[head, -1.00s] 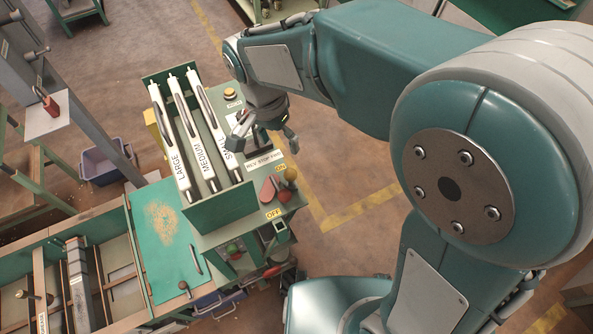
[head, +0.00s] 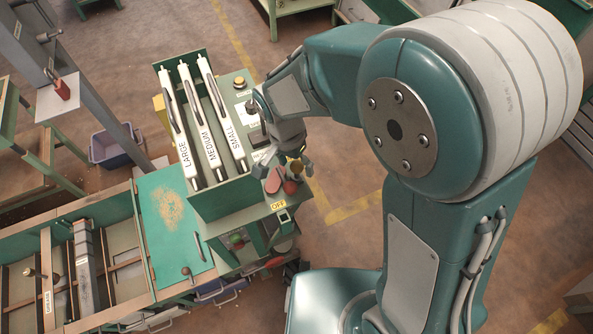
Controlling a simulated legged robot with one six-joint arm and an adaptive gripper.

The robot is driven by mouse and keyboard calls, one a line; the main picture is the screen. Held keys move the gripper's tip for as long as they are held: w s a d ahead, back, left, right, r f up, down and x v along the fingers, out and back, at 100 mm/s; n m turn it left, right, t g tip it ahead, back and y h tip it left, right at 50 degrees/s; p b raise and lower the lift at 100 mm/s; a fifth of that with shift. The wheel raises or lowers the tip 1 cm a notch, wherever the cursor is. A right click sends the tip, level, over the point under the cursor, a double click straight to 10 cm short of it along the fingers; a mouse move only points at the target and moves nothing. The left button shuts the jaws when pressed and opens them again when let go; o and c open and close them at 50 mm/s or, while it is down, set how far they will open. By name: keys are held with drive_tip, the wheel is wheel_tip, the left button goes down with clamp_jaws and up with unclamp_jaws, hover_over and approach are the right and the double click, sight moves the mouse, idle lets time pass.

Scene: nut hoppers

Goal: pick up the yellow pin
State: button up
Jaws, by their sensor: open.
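A small yellow, round-topped piece, which I take for the yellow pin (head: 295,166), stands on the front right of the machine top, by the red knob. My gripper (head: 288,172) is open and reaches down over this corner. Its fingers show on either side of the yellow top, one to the left and one to the right. The lower part of the pin is hidden by the gripper and the red knob. I cannot tell whether a finger touches it.
A red knob (head: 292,187) and a pink-red flat piece (head: 272,181) sit close below the gripper. The labelled hopper (head: 222,200) with LARGE, MEDIUM and SMALL bars stands to the left. A yellow button (head: 239,83) is behind. Open floor (head: 340,180) lies to the right.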

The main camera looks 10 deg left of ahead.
drive_tip(key=shift+f, duration=0.3)
clamp_jaws()
